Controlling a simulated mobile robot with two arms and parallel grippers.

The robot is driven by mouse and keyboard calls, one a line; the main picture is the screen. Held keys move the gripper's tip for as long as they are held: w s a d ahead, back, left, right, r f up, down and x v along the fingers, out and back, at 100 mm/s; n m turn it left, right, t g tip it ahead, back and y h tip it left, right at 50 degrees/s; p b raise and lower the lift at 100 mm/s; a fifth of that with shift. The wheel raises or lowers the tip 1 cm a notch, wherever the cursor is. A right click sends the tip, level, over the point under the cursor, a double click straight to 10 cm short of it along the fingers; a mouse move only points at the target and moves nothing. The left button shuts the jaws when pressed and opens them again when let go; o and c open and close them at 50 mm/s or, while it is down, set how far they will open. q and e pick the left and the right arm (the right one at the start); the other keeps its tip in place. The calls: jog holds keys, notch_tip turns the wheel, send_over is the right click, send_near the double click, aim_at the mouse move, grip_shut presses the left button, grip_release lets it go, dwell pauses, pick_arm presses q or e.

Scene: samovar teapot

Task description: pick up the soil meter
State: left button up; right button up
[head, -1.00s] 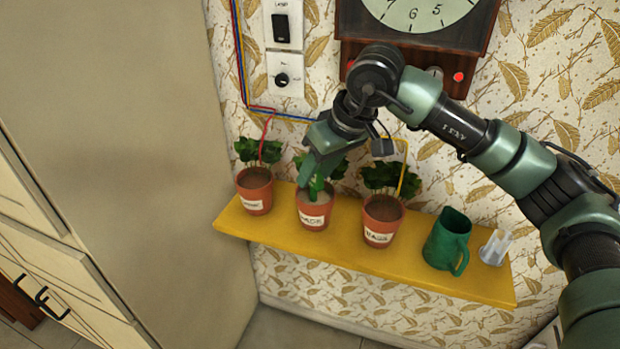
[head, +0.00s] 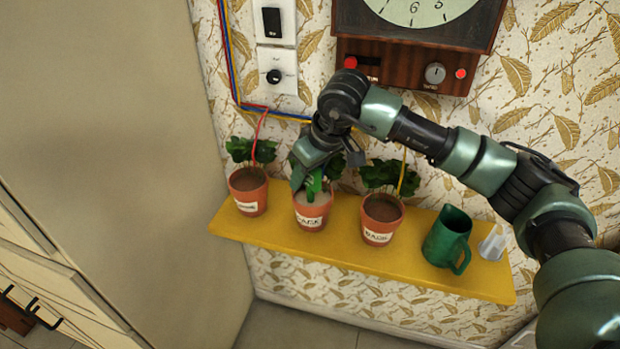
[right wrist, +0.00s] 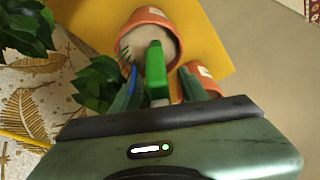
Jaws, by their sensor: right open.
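The soil meter (right wrist: 155,66) is a bright green upright piece in the pale soil of the middle pot (right wrist: 138,22). In the head view it shows as a bit of bright green (head: 314,183) under my right gripper (head: 308,173). The middle pot (head: 311,219) is terracotta with a white label. In the right wrist view my right gripper (right wrist: 157,88) is open, with the soil meter between its two fingers. I cannot tell whether the fingers touch it. The gripper hides part of the meter and the plant. My left gripper is not in view.
Coloured wires run along the wall. A wooden clock (head: 416,50) hangs above.

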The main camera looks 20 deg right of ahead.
jog(key=shift+f, duration=0.1)
grip_shut()
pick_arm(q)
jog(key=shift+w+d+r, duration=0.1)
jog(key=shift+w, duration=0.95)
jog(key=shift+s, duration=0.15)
